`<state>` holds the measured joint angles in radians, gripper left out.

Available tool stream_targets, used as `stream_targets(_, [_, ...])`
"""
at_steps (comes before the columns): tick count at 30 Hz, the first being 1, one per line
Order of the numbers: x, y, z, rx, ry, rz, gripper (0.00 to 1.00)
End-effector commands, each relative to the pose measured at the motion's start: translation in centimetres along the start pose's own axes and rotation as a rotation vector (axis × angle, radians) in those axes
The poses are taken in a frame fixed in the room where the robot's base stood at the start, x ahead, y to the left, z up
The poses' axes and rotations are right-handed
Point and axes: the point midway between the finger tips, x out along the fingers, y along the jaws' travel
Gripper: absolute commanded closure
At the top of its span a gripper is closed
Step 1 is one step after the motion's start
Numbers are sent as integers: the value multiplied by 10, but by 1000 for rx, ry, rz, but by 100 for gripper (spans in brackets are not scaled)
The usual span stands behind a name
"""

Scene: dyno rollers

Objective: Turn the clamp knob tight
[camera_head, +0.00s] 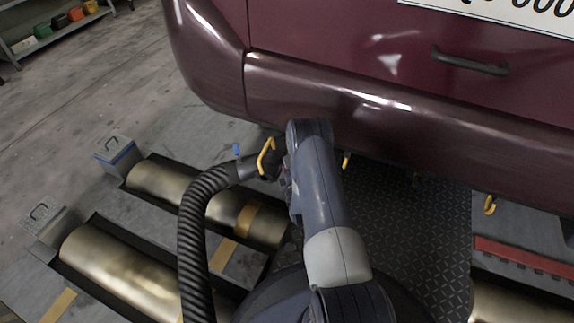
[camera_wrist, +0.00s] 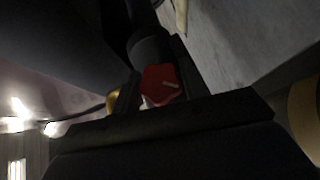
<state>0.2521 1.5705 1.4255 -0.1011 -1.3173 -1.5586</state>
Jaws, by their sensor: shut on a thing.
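The red clamp knob (camera_wrist: 161,84) shows in the wrist view, with a pale line on its face. It sits by a dark pipe or hose end (camera_wrist: 150,48). My gripper (camera_wrist: 154,76) has one dark finger on each side of the knob and is shut on it. The black ribbed exhaust hose (camera_head: 193,232) rises in the head view and bends toward the car's underside, with a yellow handle (camera_head: 266,157) near its end. In the head view my arm covers the knob and the fingers.
The maroon car's bumper (camera_head: 400,125) overhangs close to my arm. A shelf (camera_head: 55,35) stands far left. Open floor lies between.

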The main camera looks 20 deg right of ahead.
Motion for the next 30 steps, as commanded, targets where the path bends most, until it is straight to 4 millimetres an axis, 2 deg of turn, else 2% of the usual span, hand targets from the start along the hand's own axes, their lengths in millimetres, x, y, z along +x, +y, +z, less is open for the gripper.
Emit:
stream_targets(1, [0, 5, -1, 21, 2, -28, 82])
stream_targets(18, [1, 5, 0, 327, 2, -468, 82])
stream_targets(30, [0, 5, 0, 465, 3, -668, 82])
